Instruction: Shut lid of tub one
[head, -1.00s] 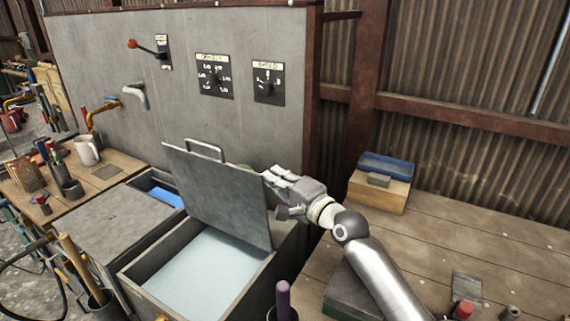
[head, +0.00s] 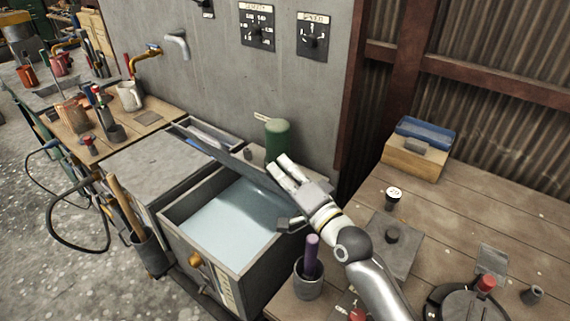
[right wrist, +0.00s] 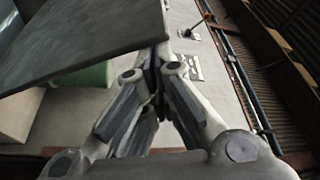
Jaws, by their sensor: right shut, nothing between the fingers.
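The open tub (head: 185,235) holds pale blue liquid and stands in the middle of the head view. Its grey lid (head: 235,158) is partly lowered, tilted over the back of the tub and seen nearly edge-on. I cannot read which tub is number one. My right gripper (head: 284,172) is shut and empty, at the lid's right-hand end, behind and beside its edge. In the right wrist view the lid (right wrist: 90,35) fills the upper left, close to the shut fingers (right wrist: 155,60); contact is unclear. My left gripper is not in view.
A second tub with a flat grey cover (head: 150,160) adjoins on the left. A green cylinder (head: 277,138) stands behind the lid. A purple-handled tool in a cup (head: 308,285) stands right of the tub. A wooden bench (head: 480,205) lies at the right.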

